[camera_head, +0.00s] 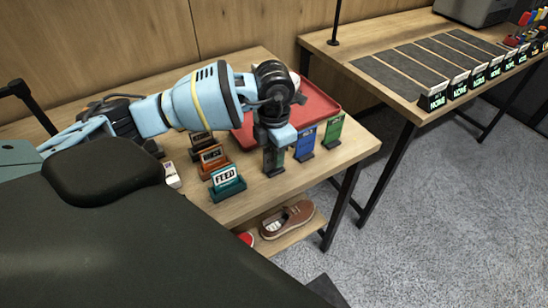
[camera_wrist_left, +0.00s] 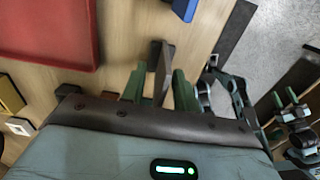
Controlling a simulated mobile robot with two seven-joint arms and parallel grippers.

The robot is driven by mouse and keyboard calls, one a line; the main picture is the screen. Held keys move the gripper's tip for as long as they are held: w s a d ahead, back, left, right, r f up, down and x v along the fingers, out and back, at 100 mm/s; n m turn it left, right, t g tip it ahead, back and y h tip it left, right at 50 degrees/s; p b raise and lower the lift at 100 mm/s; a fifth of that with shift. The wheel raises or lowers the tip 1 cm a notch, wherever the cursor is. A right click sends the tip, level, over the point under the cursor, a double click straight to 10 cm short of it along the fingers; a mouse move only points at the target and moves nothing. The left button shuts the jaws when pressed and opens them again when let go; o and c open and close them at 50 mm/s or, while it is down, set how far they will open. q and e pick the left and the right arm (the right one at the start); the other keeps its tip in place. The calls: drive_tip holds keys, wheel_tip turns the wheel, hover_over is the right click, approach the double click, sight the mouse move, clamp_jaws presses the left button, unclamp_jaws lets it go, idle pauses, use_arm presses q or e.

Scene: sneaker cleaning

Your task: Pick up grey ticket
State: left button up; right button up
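My left gripper (camera_head: 274,158) points down over the near edge of the left table, in the row of coloured tickets. In the left wrist view its two green fingers (camera_wrist_left: 158,90) stand apart. A thin grey ticket (camera_wrist_left: 162,72) is seen edge-on between them, closer to the right finger; a gap shows on the left side. In the head view the gripper largely hides this ticket. A blue ticket (camera_head: 306,142) and a green ticket (camera_head: 334,130) stand upright in dark holders to the right.
A red tray (camera_head: 320,103) lies behind the tickets. A teal "FEED" sign (camera_head: 226,182) and an orange sign (camera_head: 212,159) stand to the left. A brown shoe (camera_head: 288,219) is on the shelf below. Another table (camera_head: 400,98) with grey mats stands at the right.

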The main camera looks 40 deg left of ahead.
use_arm(q)
clamp_jaws()
drive_tip(key=shift+r, duration=0.1)
drive_tip(key=shift+r, duration=0.5)
wheel_tip(320, 180, up, 2)
drive_tip(key=shift+r, duration=0.2)
drive_tip(key=s+d, duration=0.3)
drive_tip(key=s, duration=0.4)
drive_tip(key=s+d+r, duration=0.1)
drive_tip(key=s+d, duration=0.3)
drive_tip(key=s, duration=0.3)
drive_tip(key=shift+s+d+r+b, duration=0.15)
drive_tip(key=shift+r+b, duration=0.05)
drive_tip(key=shift+b, duration=0.1)
